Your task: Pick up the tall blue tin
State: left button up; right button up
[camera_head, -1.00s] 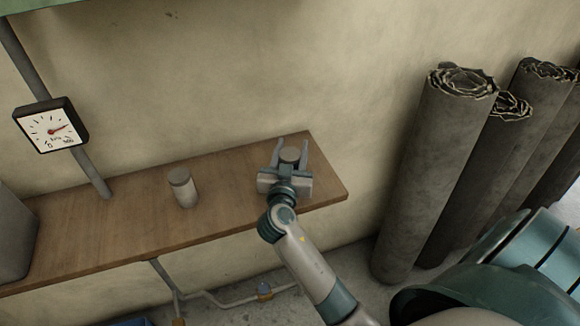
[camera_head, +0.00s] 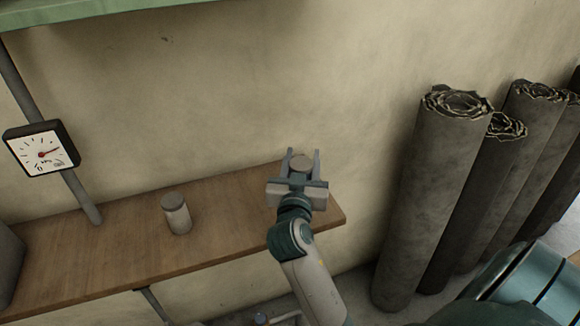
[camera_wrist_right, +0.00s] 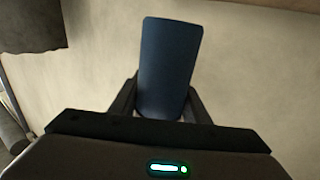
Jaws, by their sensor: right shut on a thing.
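The tall blue tin (camera_wrist_right: 170,65) stands out against the wall in the right wrist view, between the two fingers. In the head view mostly its grey-brown lid (camera_head: 301,162) shows, over the right end of the shelf. My right gripper (camera_head: 301,156) is shut on the tin, with one finger on each side. The tin appears raised off the shelf; its lower part is hidden in the head view by the gripper. My left gripper is not in view.
A pale tin (camera_head: 176,213) stands on the wooden shelf (camera_head: 120,238), left of my gripper. A gauge (camera_head: 41,148) hangs on a pipe at the left. Tall dark sheet rolls (camera_head: 430,190) lean on the wall at the right. A green ledge (camera_head: 75,12) runs along the top.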

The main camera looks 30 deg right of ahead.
jog(key=s+d+r, duration=0.3)
jog(key=s+r, duration=0.1)
jog(key=s, duration=0.3)
jog(key=shift+r, duration=0.25)
